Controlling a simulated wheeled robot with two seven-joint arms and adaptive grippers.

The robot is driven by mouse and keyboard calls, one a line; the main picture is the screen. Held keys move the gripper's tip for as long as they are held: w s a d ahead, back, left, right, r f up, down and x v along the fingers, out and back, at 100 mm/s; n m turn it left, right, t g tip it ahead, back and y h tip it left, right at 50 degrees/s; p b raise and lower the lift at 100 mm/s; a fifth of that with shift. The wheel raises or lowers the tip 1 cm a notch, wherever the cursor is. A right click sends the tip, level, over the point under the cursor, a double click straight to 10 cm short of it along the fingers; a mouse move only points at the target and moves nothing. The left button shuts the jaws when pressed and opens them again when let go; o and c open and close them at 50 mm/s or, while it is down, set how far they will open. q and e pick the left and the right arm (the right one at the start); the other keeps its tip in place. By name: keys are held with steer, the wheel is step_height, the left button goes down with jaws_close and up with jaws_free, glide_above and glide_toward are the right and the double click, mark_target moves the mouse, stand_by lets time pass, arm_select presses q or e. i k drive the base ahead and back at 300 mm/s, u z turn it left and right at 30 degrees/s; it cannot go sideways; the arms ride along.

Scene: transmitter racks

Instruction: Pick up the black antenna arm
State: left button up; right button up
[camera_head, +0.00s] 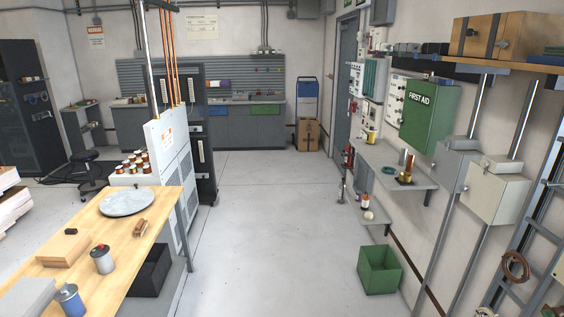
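I cannot make out for sure which thing is the black antenna arm. A dark bar (455,66) runs along the right wall just below the high wooden shelf, but its kind is unclear. A small black object (71,231) lies on a wooden block on the workbench at the left. Neither of my grippers shows in the head view.
The wooden workbench (165,205) holds a round grey plate (126,202), cans and a brush. A white cabinet (170,150) stands behind it. A green bin (379,271) sits by the right wall below small shelves. The middle floor (270,220) is clear.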

mark_target(442, 48)
steer(key=z, duration=0.15)
steer(key=i, duration=1.95)
steer(key=z, duration=0.65)
steer(key=i, duration=1.4)
steer(key=z, duration=0.3)
